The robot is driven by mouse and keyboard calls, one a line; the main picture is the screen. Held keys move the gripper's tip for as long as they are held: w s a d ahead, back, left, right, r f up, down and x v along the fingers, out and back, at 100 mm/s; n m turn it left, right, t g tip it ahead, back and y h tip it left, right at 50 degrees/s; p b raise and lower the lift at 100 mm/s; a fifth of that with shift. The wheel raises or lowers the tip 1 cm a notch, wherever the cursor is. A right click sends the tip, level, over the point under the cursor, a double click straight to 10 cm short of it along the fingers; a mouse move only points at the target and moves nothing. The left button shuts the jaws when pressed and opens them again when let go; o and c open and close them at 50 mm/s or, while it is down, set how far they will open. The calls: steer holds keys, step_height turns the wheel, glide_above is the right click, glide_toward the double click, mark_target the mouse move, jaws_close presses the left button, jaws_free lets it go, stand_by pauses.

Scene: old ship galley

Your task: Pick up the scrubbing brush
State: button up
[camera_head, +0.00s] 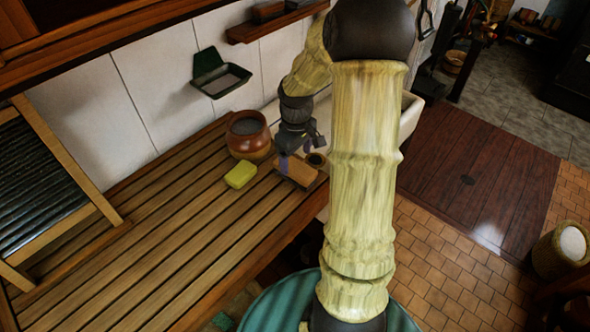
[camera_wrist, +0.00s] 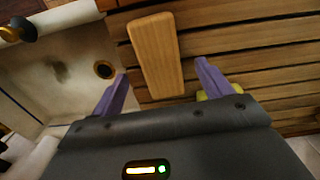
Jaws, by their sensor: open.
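The scrubbing brush (camera_head: 297,170) shows as a wooden block lying on the slatted wooden counter near its front edge. In the wrist view the brush (camera_wrist: 157,52) shows its plain, smooth wooden back; no bristles are visible. My gripper (camera_head: 295,155) is over the brush in the head view. In the wrist view my gripper (camera_wrist: 162,72) has its two purple fingers wide apart, with the brush's near end between them in the picture. The fingers look apart from the brush, and nothing is held. The exact height above it is hard to tell.
A yellow sponge (camera_head: 240,175) and a brown pot (camera_head: 248,146) stand left of the brush. A pale sink with a dark drain (camera_wrist: 104,69) is beside the counter. A ribbed washboard (camera_head: 45,190) is at the left. The counter's front left is clear.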

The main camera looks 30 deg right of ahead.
mark_target(295, 166)
steer(key=f+p, duration=0.1)
steer(key=f, duration=0.3)
steer(key=shift+w+a+f+p, duration=0.2)
steer(key=shift+f+p, duration=0.1)
steer(key=shift+p, duration=0.1)
steer(key=shift+d+f, duration=0.15)
steer(key=shift+f, duration=0.15)
steer(key=shift+s, duration=0.15)
steer(key=c, duration=1.1)
steer(key=shift+c, duration=0.2)
steer(key=shift+r, duration=0.15)
